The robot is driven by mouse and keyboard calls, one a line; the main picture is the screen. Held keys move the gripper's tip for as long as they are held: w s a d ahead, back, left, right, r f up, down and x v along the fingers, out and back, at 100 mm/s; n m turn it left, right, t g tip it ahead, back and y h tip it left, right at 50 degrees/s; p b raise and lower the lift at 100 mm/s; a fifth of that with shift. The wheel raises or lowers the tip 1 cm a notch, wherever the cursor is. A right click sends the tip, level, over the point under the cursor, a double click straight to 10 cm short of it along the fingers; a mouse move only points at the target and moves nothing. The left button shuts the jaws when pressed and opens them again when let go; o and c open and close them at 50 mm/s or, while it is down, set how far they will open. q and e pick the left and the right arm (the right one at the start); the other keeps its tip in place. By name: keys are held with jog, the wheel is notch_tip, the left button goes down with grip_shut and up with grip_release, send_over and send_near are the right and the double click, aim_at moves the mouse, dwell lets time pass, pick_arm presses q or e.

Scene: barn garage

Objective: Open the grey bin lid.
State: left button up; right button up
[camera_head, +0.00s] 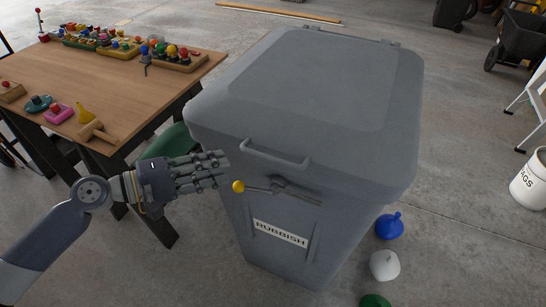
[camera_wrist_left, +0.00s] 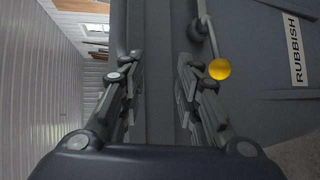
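The grey bin (camera_head: 345,215) stands upright with its lid (camera_head: 315,80) lying closed on top. A grey bar handle (camera_head: 275,159) sits on the lid's front edge. Below it, a lever ending in a yellow ball (camera_head: 239,187) is fixed to the bin's front; the ball also shows in the left wrist view (camera_wrist_left: 220,69). My left gripper (camera_head: 226,169) is open and empty, left of the handle and just above the yellow ball. In the left wrist view its fingers (camera_wrist_left: 161,65) stand apart, with the bin's grey surface beyond them. My right gripper is not in view.
A wooden table (camera_head: 130,90) with colourful toys stands at the left, close behind my left arm. Blue (camera_head: 389,226), white (camera_head: 384,265) and green (camera_head: 374,301) bags lie on the floor right of the bin. A white bucket (camera_head: 531,180) is farther right.

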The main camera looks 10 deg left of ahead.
pick_arm(q)
jog(key=g+h, duration=0.2)
send_near(273, 159)
jog(key=shift+m, duration=0.4)
jog(key=p+x, duration=0.4)
jog(key=x, duration=0.5)
jog(key=shift+w+f, duration=0.15)
jog(key=shift+w, duration=0.15)
jog(key=shift+w+d+f, duration=0.2)
jog(key=shift+d, duration=0.25)
grip_shut()
